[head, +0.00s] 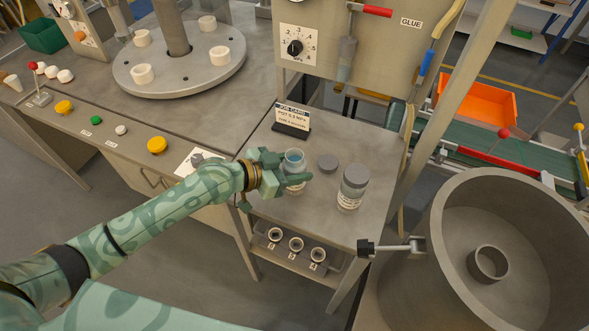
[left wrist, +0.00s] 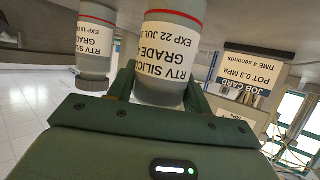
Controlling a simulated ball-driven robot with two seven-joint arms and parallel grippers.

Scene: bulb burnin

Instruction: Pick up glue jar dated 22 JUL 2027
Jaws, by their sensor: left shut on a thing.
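The glue jar marked EXP 22 JUL (left wrist: 168,45) stands between my left gripper's fingers in the left wrist view, its label upside down; the year is hidden. In the head view this jar (head: 294,158) has no lid on and shows a bluish inside. My left gripper (head: 283,180) is shut on it at the grey side table. A second jar (head: 352,188) with a grey lid stands to the right. In the left wrist view the second jar (left wrist: 96,40) shows a label only partly readable. My right gripper is not in view.
A loose grey lid (head: 328,163) lies between the jars. A job card (head: 292,120) stands behind them, reading POT 0.3 MPa, TIME 4 seconds in the left wrist view (left wrist: 250,75). A large grey pot (head: 450,250) is at right. The table's front right is clear.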

